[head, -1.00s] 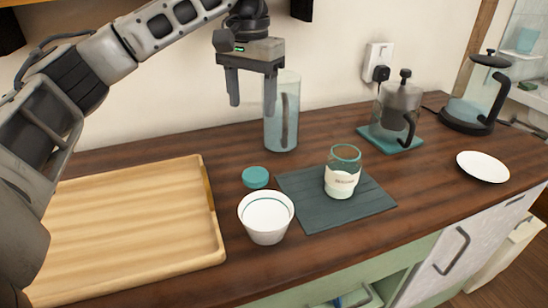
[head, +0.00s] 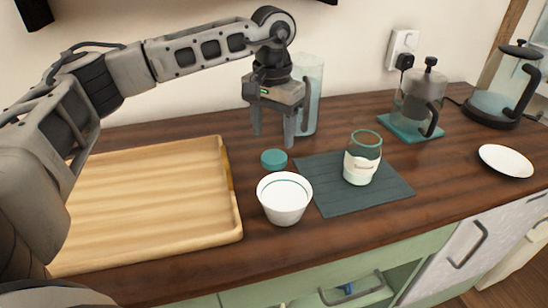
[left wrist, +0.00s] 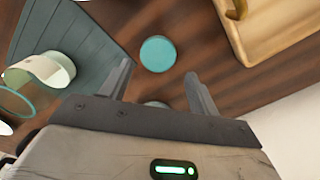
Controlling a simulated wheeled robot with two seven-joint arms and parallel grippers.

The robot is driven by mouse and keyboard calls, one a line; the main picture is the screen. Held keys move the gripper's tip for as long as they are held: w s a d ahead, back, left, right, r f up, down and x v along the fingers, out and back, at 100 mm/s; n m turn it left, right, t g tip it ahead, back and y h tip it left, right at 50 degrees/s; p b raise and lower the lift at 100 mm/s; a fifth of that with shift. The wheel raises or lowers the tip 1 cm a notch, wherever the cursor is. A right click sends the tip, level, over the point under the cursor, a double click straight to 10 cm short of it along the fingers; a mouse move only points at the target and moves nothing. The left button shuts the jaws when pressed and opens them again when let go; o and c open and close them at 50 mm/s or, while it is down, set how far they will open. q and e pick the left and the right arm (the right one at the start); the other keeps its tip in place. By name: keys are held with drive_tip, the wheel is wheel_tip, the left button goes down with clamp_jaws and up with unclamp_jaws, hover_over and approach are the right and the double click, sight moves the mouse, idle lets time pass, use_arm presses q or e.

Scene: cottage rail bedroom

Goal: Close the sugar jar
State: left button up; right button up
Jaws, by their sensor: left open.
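The sugar jar (head: 361,160) is a glass jar with a pale label and a teal rim, standing upright and uncovered on a dark mat (head: 335,196). It also shows at the left of the left wrist view (left wrist: 48,70). A round teal lid (head: 274,159) lies on the counter left of the mat; the left wrist view shows it whole (left wrist: 158,53). My left gripper (head: 272,140) is open and empty, pointing down above and just behind the lid. In the left wrist view the lid lies beyond the gap between its fingertips (left wrist: 160,72). My right gripper is not in view.
A white bowl (head: 285,205) stands in front of the lid. A wooden tray (head: 232,225) is at the left. A tall glass pitcher (head: 312,95) stands close behind my gripper. A French press (head: 420,100), a kettle (head: 497,98) and a white plate (head: 506,160) are at the right.

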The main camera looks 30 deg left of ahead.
sight(274, 156)
use_arm(q)
drive_tip(key=shift+f, duration=0.15)
drive_tip(key=shift+d+f, duration=0.1)
drive_tip(key=shift+f, duration=2.45)
drive_tip(key=c, duration=0.7)
